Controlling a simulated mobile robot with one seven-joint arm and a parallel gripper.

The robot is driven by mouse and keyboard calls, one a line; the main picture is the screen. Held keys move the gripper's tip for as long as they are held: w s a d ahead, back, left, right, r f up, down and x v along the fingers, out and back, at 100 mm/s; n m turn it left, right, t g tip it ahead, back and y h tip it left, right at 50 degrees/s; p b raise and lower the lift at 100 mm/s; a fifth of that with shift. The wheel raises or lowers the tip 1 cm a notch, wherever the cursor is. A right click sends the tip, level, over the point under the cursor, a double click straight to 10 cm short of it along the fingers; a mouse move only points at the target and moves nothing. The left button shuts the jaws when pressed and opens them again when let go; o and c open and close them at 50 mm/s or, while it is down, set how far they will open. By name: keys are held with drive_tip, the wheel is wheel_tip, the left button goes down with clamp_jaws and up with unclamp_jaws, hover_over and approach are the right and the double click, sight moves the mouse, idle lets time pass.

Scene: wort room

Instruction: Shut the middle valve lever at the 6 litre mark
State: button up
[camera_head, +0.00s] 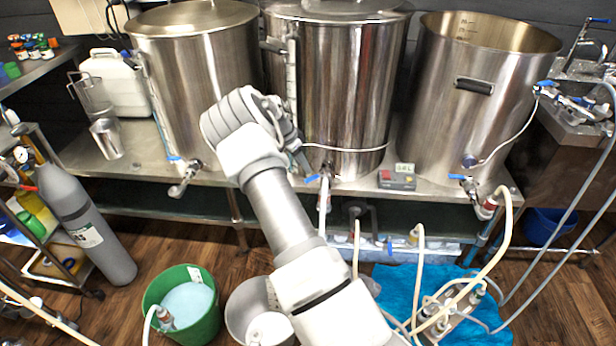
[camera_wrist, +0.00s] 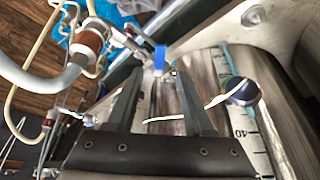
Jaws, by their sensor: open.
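The middle steel kettle (camera_head: 340,85) has a valve low on its front with a blue lever (camera_head: 313,178) and a pale hose below it. A sight tube (camera_head: 292,80) runs up the kettle's left side; its liquid level is not readable. In the wrist view a blue lever (camera_wrist: 160,57) appears just beyond my gripper (camera_wrist: 159,76), between the open, empty fingers and apparently apart from them. A graduated scale (camera_wrist: 240,135) with a 40 mark shows at right; no 6 mark is legible. In the head view my arm largely hides the gripper.
Steel kettles stand left (camera_head: 200,75) and right (camera_head: 465,95), each with its own valve. A green bucket (camera_head: 181,335) holds pale liquid beside a grey bucket (camera_head: 240,305). Hoses (camera_head: 505,235) cross the floor at right. A small control box (camera_head: 397,177) sits right of the middle valve.

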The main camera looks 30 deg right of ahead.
sight(311, 178)
drive_tip(key=b+x, duration=0.1)
drive_tip(key=x, duration=0.5)
drive_tip(key=shift+d+f, duration=0.15)
drive_tip(key=shift+f, duration=0.25)
clamp_jaws()
idle(1.0)
